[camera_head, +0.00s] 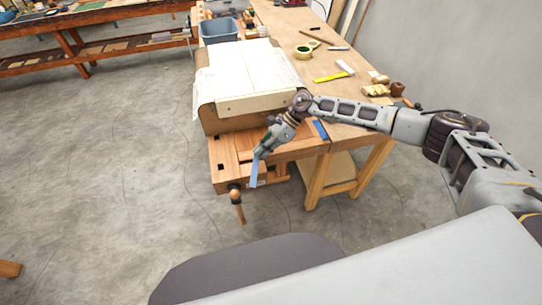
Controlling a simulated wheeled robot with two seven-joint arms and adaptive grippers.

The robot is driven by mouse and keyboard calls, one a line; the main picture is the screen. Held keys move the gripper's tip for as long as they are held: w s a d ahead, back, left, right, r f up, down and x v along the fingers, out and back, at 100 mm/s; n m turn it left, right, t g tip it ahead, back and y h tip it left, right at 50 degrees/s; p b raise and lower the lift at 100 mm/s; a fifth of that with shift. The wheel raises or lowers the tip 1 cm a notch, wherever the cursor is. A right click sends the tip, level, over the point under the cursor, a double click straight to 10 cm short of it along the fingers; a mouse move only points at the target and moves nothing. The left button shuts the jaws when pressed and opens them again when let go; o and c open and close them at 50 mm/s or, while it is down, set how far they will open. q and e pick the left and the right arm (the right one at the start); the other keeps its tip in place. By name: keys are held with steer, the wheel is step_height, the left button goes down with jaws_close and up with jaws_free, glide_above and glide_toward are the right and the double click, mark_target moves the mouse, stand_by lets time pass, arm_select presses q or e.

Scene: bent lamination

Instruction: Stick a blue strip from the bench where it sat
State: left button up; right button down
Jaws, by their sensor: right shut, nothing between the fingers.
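A long blue strip (254,173) shows right below the fingers of my right gripper (263,150), slanting down past the front of the bench. My right gripper is shut, its arm reaching in from the right, and I cannot tell how the strip is attached there. A second, short blue strip (320,130) lies on the bench top (272,152) behind the gripper, near the right edge. A pale sheet covers a large block (225,122) on the bench. My left gripper is not in view.
A wooden-handled vise (237,200) sticks out at the bench front. Behind stand a grey bin (219,31), a tape roll (303,52), a yellow ruler (329,78) and small wood blocks (376,89). A wall runs along the right.

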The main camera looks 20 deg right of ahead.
steer(key=w+a+r+m+t+y, duration=0.2)
steer(key=a+r+t, duration=0.1)
steer(key=a, duration=0.3)
steer(key=w+a+r+m+t+y, duration=0.2)
steer(key=w+a+t, duration=0.15)
steer(key=a, duration=0.35)
steer(key=shift+w+d+f+m+t+h, duration=0.55)
steer(key=shift+d+m+t, duration=0.5)
steer(key=shift+t, duration=0.55)
steer(key=shift+w+d+f+m+t+h, duration=0.45)
steer(key=shift+w+d+m+t, duration=0.4)
steer(key=shift+t, duration=0.8)
steer(key=shift+w+d+f+m+t+h, duration=0.5)
steer(key=shift+d+m+t, duration=0.65)
steer(key=shift+t, duration=0.45)
steer(key=shift+m+t+h, duration=0.65)
steer(key=shift+t+h, duration=0.15)
steer(key=shift+h, duration=0.1)
steer(key=shift+d+f, duration=1.3)
steer(key=shift+d, duration=0.3)
steer(key=shift+w, duration=0.2)
steer(key=shift+w, duration=2.15)
